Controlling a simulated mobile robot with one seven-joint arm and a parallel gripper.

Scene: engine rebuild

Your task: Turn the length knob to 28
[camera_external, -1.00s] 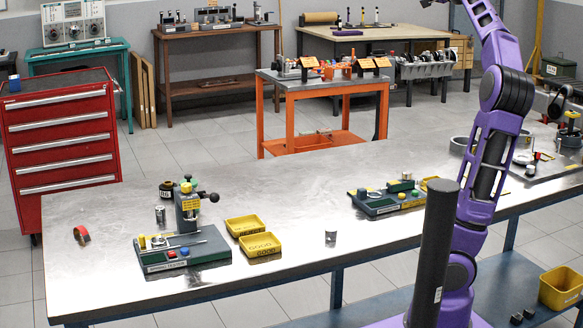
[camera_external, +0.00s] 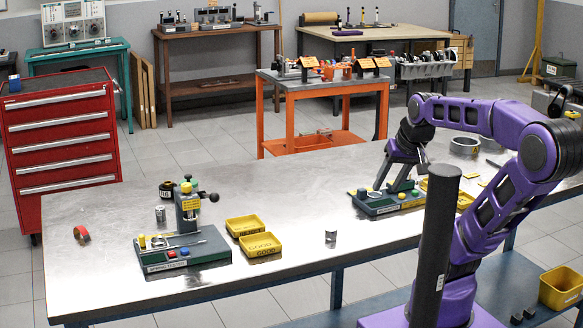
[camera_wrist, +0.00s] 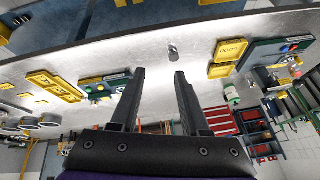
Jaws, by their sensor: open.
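My gripper (camera_wrist: 157,74) is open and empty, with its two dark fingers apart in the wrist view. In the outside view my gripper (camera_external: 394,185) is over the dark green-based device (camera_external: 372,207) at the middle right of the bench and partly hides it. I cannot tell whether it touches it. The same device shows in the wrist view (camera_wrist: 110,86), left of the fingers. It has small yellow, green and blue parts. A spring tester (camera_external: 186,248) with a yellow-labelled post and black ball handle stands at the left. I cannot tell which part is the length knob, and no number is readable.
Two yellow trays (camera_external: 261,244) lie right of the spring tester; the front one reads GOOD. A small grey cup (camera_external: 330,237) stands on the bench. More yellow trays (camera_external: 462,200) and a metal ring (camera_external: 464,146) are at the right.

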